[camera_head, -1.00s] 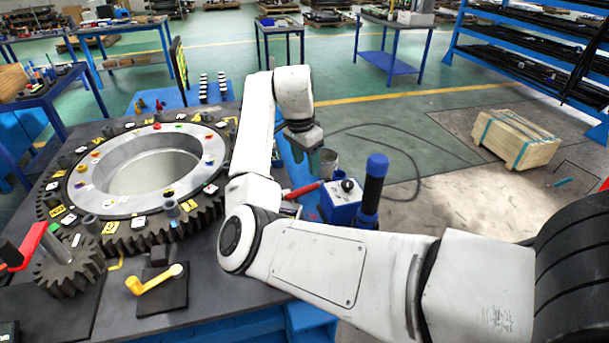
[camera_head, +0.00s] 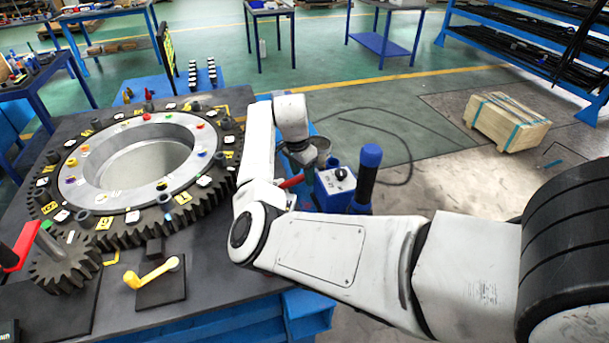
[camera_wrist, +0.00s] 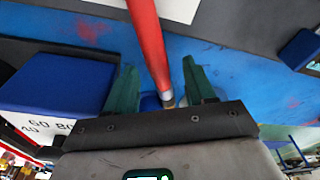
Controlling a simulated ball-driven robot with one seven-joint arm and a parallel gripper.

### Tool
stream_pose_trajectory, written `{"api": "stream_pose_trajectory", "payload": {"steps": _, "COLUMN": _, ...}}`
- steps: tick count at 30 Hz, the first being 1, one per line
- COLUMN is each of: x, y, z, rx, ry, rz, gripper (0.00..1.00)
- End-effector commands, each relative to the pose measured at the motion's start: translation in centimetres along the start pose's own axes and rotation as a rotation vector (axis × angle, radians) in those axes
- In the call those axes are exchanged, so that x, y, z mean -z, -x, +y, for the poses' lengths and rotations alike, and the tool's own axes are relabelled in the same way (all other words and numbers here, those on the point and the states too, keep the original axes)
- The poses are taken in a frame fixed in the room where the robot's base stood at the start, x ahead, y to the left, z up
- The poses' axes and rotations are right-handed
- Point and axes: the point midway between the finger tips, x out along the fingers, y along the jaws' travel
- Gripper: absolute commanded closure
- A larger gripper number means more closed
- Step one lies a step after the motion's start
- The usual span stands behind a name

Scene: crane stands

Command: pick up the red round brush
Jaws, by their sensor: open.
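The red brush (camera_wrist: 151,45) shows in the wrist view as a red handle with a metal collar at its lower end. It runs from the top edge down between my fingers. Its bristles are hidden or too small to tell. In the head view a short red piece of the handle (camera_head: 292,181) shows just below and left of my gripper (camera_head: 312,168). In the wrist view my gripper (camera_wrist: 159,68) is open, with one green finger on each side of the handle. I cannot tell whether either finger touches it.
A blue box with a black knob (camera_head: 338,188) and a dark post with a blue top (camera_head: 367,175) stand close right of my gripper. The large gear ring (camera_head: 140,165) fills the table to the left. A yellow crank (camera_head: 152,273) lies in front.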

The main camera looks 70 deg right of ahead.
Motion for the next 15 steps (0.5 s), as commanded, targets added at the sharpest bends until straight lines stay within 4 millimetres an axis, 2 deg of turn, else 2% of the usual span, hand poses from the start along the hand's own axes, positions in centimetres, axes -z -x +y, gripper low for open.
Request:
{"api": "stream_pose_trajectory", "payload": {"steps": 8, "x": 0.00, "y": -0.52, "z": 0.02, "rx": 0.000, "ry": -0.001, "rz": -0.001, "gripper": 0.46}}
{"api": "stream_pose_trajectory", "payload": {"steps": 15, "x": 0.00, "y": -0.49, "z": 0.02, "rx": 0.000, "ry": -0.001, "rz": 0.000, "gripper": 0.67}}
